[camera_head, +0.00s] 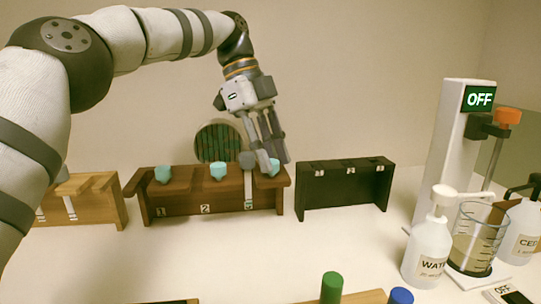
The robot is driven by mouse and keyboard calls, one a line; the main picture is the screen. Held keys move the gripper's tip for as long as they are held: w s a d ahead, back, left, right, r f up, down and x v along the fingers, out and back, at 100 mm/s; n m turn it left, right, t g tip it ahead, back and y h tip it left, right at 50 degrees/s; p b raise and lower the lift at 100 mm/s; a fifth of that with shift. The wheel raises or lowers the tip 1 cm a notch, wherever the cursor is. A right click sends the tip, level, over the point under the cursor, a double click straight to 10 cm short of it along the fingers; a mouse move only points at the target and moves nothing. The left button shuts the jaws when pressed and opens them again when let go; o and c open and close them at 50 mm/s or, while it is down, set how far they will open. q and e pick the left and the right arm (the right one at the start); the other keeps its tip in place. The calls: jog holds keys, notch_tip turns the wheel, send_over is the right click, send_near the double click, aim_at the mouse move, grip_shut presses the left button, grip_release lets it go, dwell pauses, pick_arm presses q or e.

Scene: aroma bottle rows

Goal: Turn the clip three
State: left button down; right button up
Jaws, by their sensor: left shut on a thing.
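A dark brown wooden rack (228,203) stands at the back of the table, with labels 1, 2 and 3 on its front. Three teal pieces sit along its top: a left one (162,174), a middle one (218,170) and a right one (273,169). A grey knob (248,159) with a pale strip hanging below it stands above label 3. My left gripper (276,165) reaches down from above, and its fingertips are shut around the right teal piece, partly hiding it. Which part is clip three I cannot tell for sure. My right gripper is out of view.
A black rack (343,190) stands right of the brown one, a light wooden rack (85,202) left. At right are a white column (452,140) reading OFF, a WATER bottle (428,250) and a beaker (473,245). Green (331,288) and blue (400,297) caps show in front.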

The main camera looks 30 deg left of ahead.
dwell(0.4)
pick_arm(q)
jog(key=c, duration=1.4)
grip_release()
jog(key=shift+o, duration=0.2)
